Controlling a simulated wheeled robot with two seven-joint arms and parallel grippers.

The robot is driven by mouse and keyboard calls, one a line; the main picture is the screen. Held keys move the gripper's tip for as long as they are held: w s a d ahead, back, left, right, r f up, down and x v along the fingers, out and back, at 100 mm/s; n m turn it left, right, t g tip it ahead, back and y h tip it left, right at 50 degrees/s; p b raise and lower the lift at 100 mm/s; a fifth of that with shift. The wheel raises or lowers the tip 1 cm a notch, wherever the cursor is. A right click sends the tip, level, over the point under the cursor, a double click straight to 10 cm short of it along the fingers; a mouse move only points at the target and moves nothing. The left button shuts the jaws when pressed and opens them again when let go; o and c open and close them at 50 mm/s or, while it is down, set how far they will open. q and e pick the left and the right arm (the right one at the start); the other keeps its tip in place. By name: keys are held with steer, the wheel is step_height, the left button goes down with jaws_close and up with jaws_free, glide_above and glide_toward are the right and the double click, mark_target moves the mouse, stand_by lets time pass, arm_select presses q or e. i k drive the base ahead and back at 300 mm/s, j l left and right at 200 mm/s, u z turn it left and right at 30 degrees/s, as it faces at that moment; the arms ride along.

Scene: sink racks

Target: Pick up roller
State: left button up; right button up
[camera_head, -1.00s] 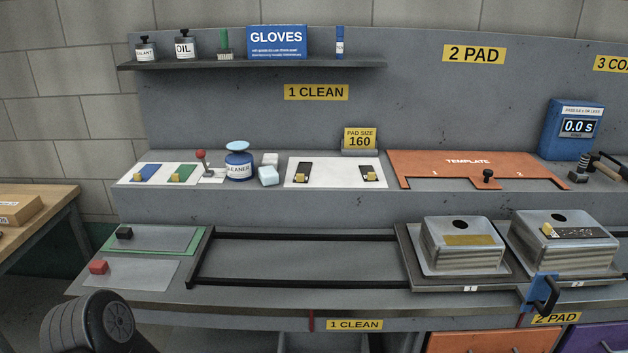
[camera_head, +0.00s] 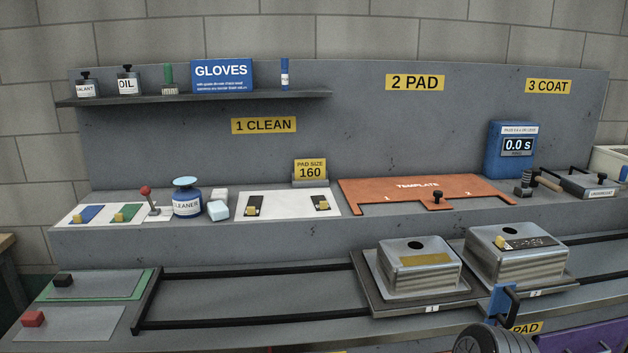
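A tool that looks like the roller, with a wooden handle (camera_head: 548,181), lies on the upper ledge at the right in the head view. It is beside a small dark stacked piece (camera_head: 525,184) and just left of a grey tray. Its roller end is too small to make out clearly. A dark round part of one of my arms is at the bottom edge, right of centre, well below the ledge.
An orange template (camera_head: 420,186) lies left of the roller, and a blue timer box (camera_head: 512,150) stands behind. The grey tray (camera_head: 588,184) is to the right. Two sinks, left (camera_head: 420,274) and right (camera_head: 520,264), sit in front on dark rails.

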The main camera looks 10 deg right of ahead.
mark_target(523, 191)
steer(key=z, duration=1.4)
steer(key=u, duration=0.95)
steer(key=l+u, duration=0.7)
steer(key=l, duration=0.15)
steer(key=k+l+u, duration=0.1)
steer(key=l+u, duration=0.25)
steer(key=k+l+u, duration=0.15)
steer(key=l+u, duration=0.2)
steer(key=k+l+u, duration=0.15)
steer(key=l+u, duration=0.2)
steer(key=k+l+u, duration=0.1)
steer(key=k+l, duration=0.5)
steer(key=l, duration=0.3)
steer(key=k+l+u, duration=0.15)
steer(key=k+l, duration=0.5)
steer(key=l, duration=0.25)
steer(key=k+l+u, duration=0.1)
steer(key=k+l, duration=0.55)
steer(key=l, duration=0.15)
